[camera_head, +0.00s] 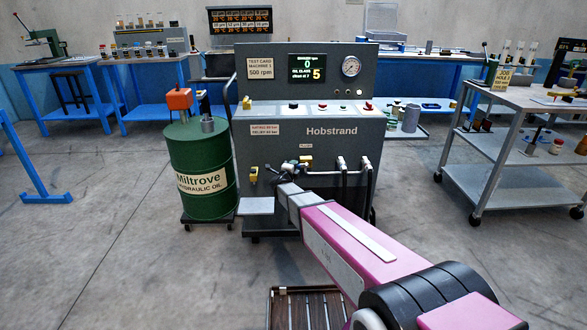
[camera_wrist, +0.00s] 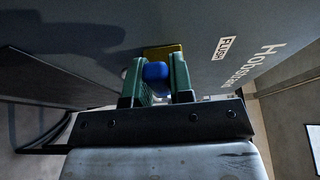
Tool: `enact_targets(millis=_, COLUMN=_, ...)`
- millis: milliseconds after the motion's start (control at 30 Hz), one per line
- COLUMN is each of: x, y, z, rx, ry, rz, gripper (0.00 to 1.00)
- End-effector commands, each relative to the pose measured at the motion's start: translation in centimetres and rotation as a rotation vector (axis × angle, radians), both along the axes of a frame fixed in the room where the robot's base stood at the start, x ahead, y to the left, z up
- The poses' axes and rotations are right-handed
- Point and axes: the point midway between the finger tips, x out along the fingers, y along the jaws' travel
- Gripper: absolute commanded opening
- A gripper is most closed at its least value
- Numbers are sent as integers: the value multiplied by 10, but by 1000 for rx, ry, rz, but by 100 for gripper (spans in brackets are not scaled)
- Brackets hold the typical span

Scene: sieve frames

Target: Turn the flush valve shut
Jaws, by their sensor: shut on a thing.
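The flush valve shows in the wrist view as a blue handle (camera_wrist: 155,72) in front of a brass-yellow body (camera_wrist: 158,50) on the machine's dark front panel. A "FLUSH" label (camera_wrist: 226,47) is beside it. My gripper (camera_wrist: 156,68) has its green fingers on both sides of the blue handle and is shut on it. In the head view my gripper (camera_head: 287,169) is at the front panel of the grey Hobstrand machine (camera_head: 262,142), just below and left of the small label (camera_head: 306,146). My gripper and arm hide much of the valve there. The handle's turn angle cannot be read.
A green oil drum (camera_head: 203,168) stands close on the left. A grey shelf (camera_head: 256,206) juts out below. A grated floor piece (camera_head: 306,308) lies in front. A trolley (camera_head: 515,150) stands at right.

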Motion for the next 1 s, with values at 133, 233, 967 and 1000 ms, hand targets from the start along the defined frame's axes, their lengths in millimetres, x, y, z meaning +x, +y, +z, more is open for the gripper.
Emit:
enact_targets(millis=133, x=0, y=-1, z=0, rx=9, ry=-2, rz=-2, gripper=0)
enact_targets(millis=233, x=0, y=-1, z=0, rx=9, ry=-2, rz=-3, gripper=0)
enact_targets(millis=967, x=-25, y=9, z=1, rx=4, ry=-2, rz=0, gripper=47)
enact_targets(millis=1000, x=-31, y=11, z=1, rx=4, ry=-2, rz=0, gripper=47)
